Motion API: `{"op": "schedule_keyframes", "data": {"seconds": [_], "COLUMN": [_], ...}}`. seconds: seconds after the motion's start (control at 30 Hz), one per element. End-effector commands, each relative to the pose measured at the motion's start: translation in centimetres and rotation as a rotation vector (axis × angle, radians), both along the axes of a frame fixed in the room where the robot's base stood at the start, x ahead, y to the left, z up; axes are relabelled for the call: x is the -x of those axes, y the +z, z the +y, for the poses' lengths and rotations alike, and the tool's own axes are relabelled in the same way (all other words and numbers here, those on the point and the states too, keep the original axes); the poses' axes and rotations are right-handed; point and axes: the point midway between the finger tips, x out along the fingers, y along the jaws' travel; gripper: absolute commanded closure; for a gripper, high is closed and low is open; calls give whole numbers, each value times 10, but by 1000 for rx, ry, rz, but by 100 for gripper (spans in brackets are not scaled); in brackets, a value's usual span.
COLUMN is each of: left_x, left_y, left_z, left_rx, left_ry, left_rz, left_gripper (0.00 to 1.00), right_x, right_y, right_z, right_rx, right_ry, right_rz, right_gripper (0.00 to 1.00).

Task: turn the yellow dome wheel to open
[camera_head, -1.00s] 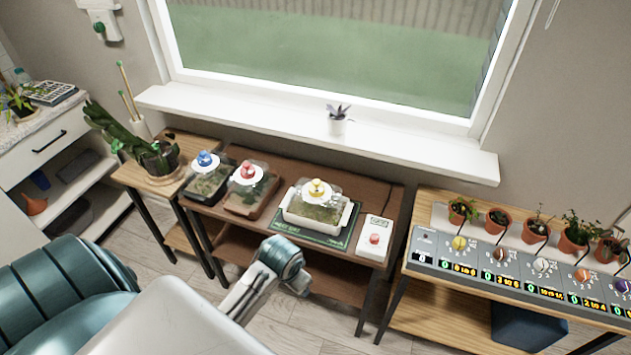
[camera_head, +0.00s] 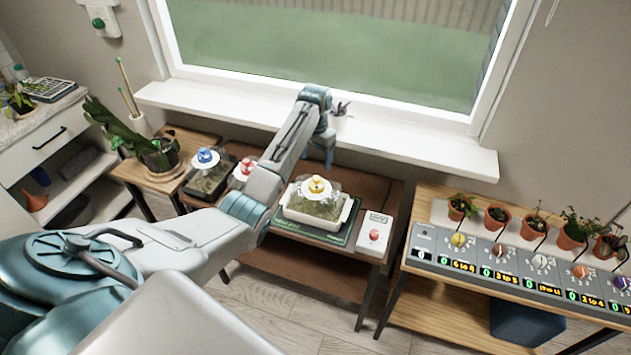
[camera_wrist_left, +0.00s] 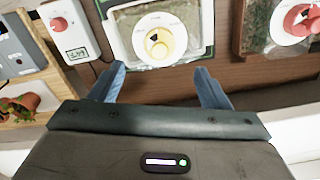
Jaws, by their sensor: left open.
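The yellow dome wheel (camera_head: 317,184) sits on a white disc on top of a clear dome, over a white tray (camera_head: 335,222) of greenery on the middle table. In the left wrist view the yellow wheel (camera_wrist_left: 158,42) lies beyond and between the fingers, with a dark mark on it. My left gripper (camera_head: 329,160) hangs pointing down, just behind and above the dome, apart from the wheel. In the left wrist view its fingers (camera_wrist_left: 161,75) are spread with nothing between them. My right gripper is out of view.
A blue wheel (camera_head: 205,156) and a red wheel (camera_head: 246,168) top domes to the left, the red one partly behind my arm. The windowsill (camera_head: 420,150) runs close behind my gripper.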

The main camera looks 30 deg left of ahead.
Motion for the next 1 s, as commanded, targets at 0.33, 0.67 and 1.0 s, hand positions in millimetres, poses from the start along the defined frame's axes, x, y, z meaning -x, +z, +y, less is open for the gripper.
{"op": "schedule_keyframes", "data": {"seconds": [0.33, 0.67, 1.0], "left_x": [0, -1, -1], "left_y": [-41, -94, -106], "left_z": [0, 0, 0], "left_rx": [5, 4, 2], "left_ry": [2, 2, 1], "left_rz": [8, 4, 1], "left_gripper": [30, 30, 30], "right_x": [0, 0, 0], "right_y": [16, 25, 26], "right_z": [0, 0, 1], "right_rx": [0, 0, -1], "right_ry": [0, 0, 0], "right_rz": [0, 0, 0], "right_gripper": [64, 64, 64]}}
